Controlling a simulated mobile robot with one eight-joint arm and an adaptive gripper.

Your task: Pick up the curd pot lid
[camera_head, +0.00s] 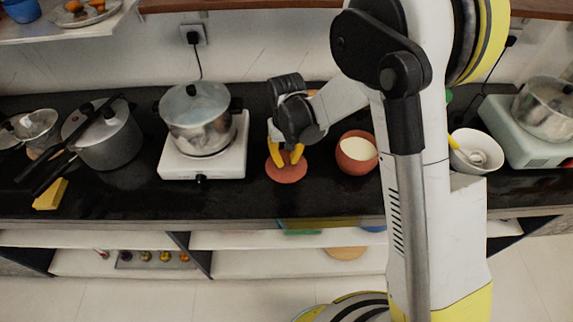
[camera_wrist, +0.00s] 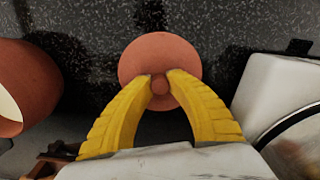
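The curd pot lid (camera_head: 287,172) is a round terracotta disc lying flat on the black counter, between the white hot plate and the terracotta pot. In the wrist view the lid (camera_wrist: 160,52) shows a small round knob (camera_wrist: 160,85) at its middle. My gripper (camera_head: 286,158) points down over the lid. Its yellow fingertips (camera_wrist: 160,76) stand on either side of the knob, with the fingers spread. Whether the tips touch the knob I cannot tell. The terracotta curd pot (camera_head: 357,153) with white contents stands just right of the lid, and at the left in the wrist view.
A white hot plate (camera_head: 224,160) with a steel pot (camera_head: 197,120) stands close left of the lid. A white bowl (camera_head: 478,152) and a pale green stove (camera_head: 520,130) are further right. A pressure cooker (camera_head: 103,135) is at the left. Bare counter lies in front of the lid.

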